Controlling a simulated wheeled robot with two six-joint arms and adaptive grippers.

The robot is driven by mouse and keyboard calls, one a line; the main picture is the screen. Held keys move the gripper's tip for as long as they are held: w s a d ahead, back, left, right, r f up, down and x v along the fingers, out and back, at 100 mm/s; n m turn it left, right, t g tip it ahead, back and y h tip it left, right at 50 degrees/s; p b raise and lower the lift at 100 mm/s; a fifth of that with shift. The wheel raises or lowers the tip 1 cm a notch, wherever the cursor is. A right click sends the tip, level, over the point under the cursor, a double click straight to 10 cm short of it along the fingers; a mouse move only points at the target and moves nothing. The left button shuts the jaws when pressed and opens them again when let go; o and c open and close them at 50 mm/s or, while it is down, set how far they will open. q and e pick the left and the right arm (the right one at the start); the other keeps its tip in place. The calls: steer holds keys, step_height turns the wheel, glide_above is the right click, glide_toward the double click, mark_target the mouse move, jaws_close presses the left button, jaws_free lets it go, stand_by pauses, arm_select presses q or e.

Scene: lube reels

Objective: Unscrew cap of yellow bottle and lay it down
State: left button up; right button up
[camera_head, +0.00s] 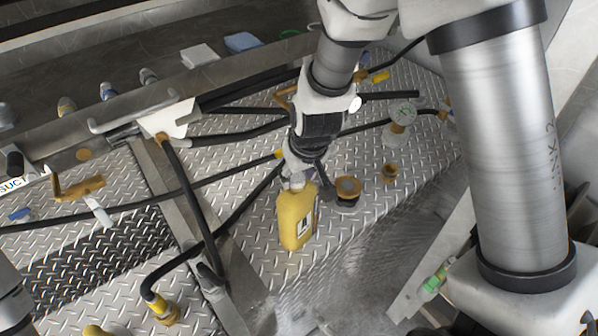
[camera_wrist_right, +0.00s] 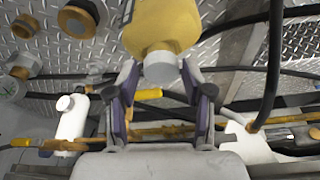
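The yellow bottle (camera_head: 296,220) stands on the diamond-plate deck in the head view, with a dark and white label on its side. Its pale grey cap (camera_wrist_right: 160,68) is on the bottle neck in the right wrist view. My right gripper (camera_head: 298,178) is right at the bottle's top. In the right wrist view the right gripper's two fingers (camera_wrist_right: 159,75) are apart, one on each side of the cap, with a visible gap on both sides. The yellow bottle (camera_wrist_right: 160,28) fills the top middle there. My left gripper is not in view.
A brown-topped fitting (camera_head: 347,188) stands close right of the bottle, with a smaller one (camera_head: 389,173) beyond. Black hoses cross the deck behind and left. Bare plate (camera_head: 345,240) shows right of the bottle.

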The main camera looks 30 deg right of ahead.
steer(key=shift+w, duration=0.1)
steer(key=c, duration=0.4)
steer(key=shift+a, duration=0.2)
steer(key=shift+d+f+n+b, duration=0.1)
steer(key=shift+f+n+b, duration=0.25)
steer(key=shift+b, duration=0.5)
steer(key=n+y+b, duration=0.1)
steer(key=n+b, duration=0.1)
steer(key=shift+d+r+b, duration=0.1)
steer(key=shift+b, duration=0.25)
steer(key=shift+n+b, duration=0.65)
steer(key=shift+n, duration=0.5)
steer(key=shift+d+r+y, duration=0.1)
steer(key=shift+r+y, duration=0.1)
steer(key=shift+y, duration=0.1)
